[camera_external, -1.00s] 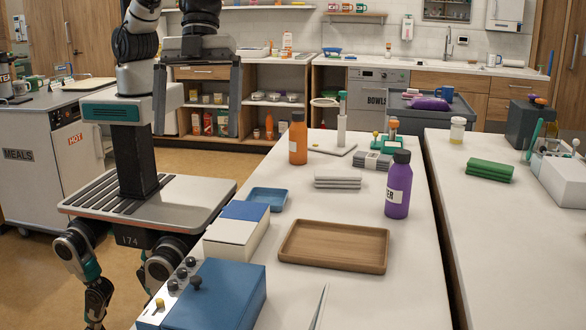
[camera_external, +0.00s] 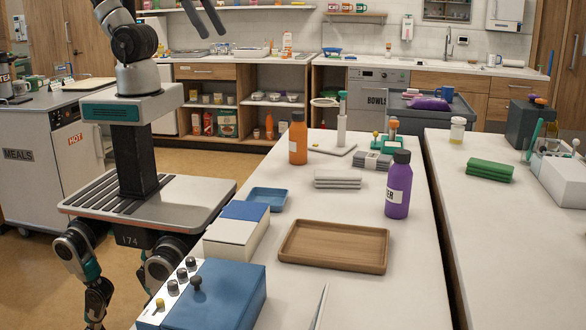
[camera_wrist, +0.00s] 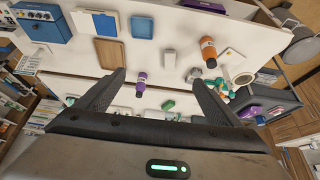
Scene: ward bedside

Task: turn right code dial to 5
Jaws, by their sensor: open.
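A blue box (camera_external: 226,291) stands at the near left end of the table. Its white side panel (camera_external: 152,315) carries a row of small dark code dials (camera_external: 182,274) and a yellow knob (camera_external: 160,303). A dark knob (camera_external: 196,283) stands on its lid. The dial markings are too small to read. In the wrist view the blue box (camera_wrist: 45,30) is at the upper left. My gripper (camera_external: 212,33) is open and empty, raised at the top of the external view, far from the box. Its two fingers are spread in the wrist view (camera_wrist: 157,78).
A white box with a blue lid (camera_external: 236,232), a blue tray (camera_external: 267,198) and a wooden tray (camera_external: 334,246) lie beyond the blue box. Orange (camera_external: 298,140) and purple (camera_external: 398,188) bottles stand farther back.

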